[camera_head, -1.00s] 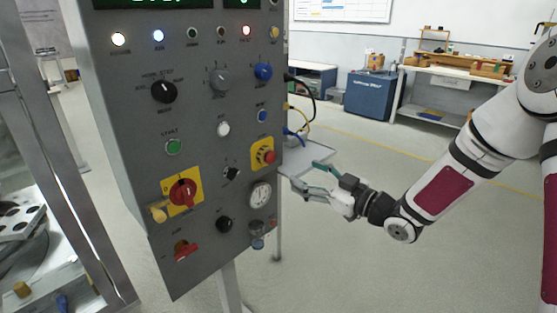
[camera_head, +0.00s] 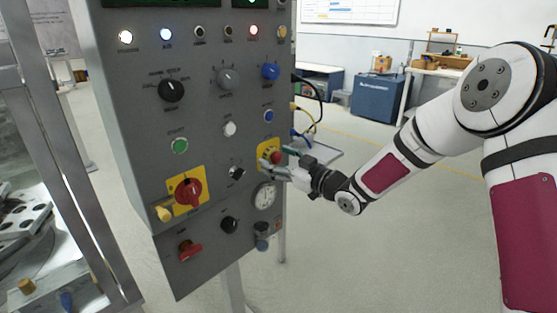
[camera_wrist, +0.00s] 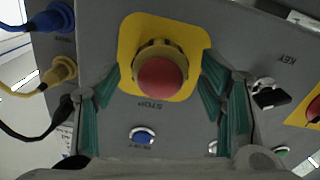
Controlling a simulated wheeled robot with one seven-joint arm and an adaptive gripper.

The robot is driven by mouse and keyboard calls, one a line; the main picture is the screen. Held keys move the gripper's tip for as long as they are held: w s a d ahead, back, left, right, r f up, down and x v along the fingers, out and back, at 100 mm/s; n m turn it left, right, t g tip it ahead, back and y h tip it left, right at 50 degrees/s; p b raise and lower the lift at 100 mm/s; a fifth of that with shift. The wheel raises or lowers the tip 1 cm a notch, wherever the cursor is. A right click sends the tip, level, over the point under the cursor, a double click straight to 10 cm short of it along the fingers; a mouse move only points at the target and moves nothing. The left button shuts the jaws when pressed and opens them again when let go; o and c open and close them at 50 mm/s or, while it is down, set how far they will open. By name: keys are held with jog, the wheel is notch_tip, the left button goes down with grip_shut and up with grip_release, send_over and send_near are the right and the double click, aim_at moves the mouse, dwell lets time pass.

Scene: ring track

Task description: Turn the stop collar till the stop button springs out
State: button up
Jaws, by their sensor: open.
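The red stop button (camera_wrist: 161,78) sits in a tan-yellow stop collar (camera_wrist: 158,51) on a yellow plate (camera_wrist: 132,40) in the wrist view. The label STOP appears upside down there. In the head view the yellow plate (camera_head: 268,144) is at the panel's right edge, partly covered by my gripper (camera_head: 275,163). My gripper is open, with green fingers on both sides of the button in the wrist view (camera_wrist: 160,88). The fingers look apart from the collar, and nothing is between them but the view of the button. I cannot tell whether the button is in or out.
A grey panel (camera_head: 205,120) carries many knobs and lamps. A red rotary switch (camera_head: 188,191) on yellow and a gauge (camera_head: 264,196) are near. Free floor lies right of the panel.

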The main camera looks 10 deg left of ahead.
jog(key=shift+c, duration=0.3)
jog(key=c, duration=1.1)
jog(key=shift+m, duration=0.3)
jog(key=m, duration=0.4)
jog(key=shift+m+p, duration=0.55)
jog(key=shift+m, duration=1.65)
jog(key=o, duration=1.2)
jog(key=shift+c, duration=0.2)
